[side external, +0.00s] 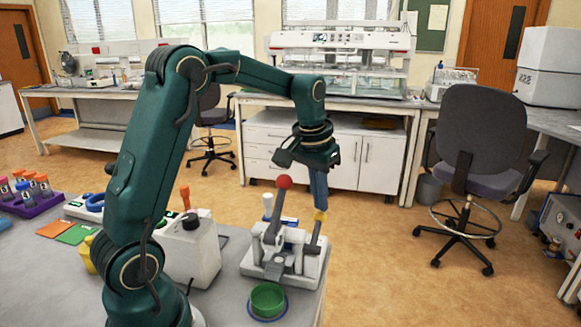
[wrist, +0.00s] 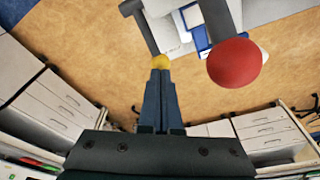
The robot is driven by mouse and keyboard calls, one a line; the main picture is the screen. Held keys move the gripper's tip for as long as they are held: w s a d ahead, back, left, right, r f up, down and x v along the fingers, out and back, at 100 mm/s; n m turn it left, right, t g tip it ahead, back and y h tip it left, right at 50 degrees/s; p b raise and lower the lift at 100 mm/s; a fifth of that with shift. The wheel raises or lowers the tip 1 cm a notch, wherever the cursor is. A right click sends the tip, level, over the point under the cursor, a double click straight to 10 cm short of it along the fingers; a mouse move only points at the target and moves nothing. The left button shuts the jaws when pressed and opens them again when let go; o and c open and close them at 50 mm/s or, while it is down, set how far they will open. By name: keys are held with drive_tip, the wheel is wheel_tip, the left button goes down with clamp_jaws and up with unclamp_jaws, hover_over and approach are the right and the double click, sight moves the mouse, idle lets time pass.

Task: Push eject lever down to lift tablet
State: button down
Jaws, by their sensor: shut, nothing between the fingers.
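The tablet press (side external: 285,262) stands near the table's right edge. A dark lever with a yellow knob (side external: 320,215), apparently the eject lever, rises from its right side; the knob also shows in the wrist view (wrist: 160,62). A second lever with a red ball (side external: 284,182) stands to its left and looms at the right in the wrist view (wrist: 235,62). My gripper (side external: 319,206) is shut and empty, its blue fingers pointing down. In the wrist view its fingertips (wrist: 160,73) meet the yellow knob; whether they touch is unclear. I cannot see a tablet.
A green dish (side external: 267,300) sits in front of the press. A white bottle with a black cap (side external: 192,252) stands to its left. A purple rack of tubes (side external: 32,198) is at the far left. Open floor lies right of the table.

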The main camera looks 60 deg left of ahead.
drive_tip(key=shift+f, duration=1)
idle(0.9)
idle(0.5)
drive_tip(key=shift+r, duration=0.65)
drive_tip(key=shift+r, duration=0.1)
drive_tip(key=shift+r, duration=0.55)
drive_tip(key=shift+r, duration=0.15)
drive_tip(key=shift+r, duration=0.5)
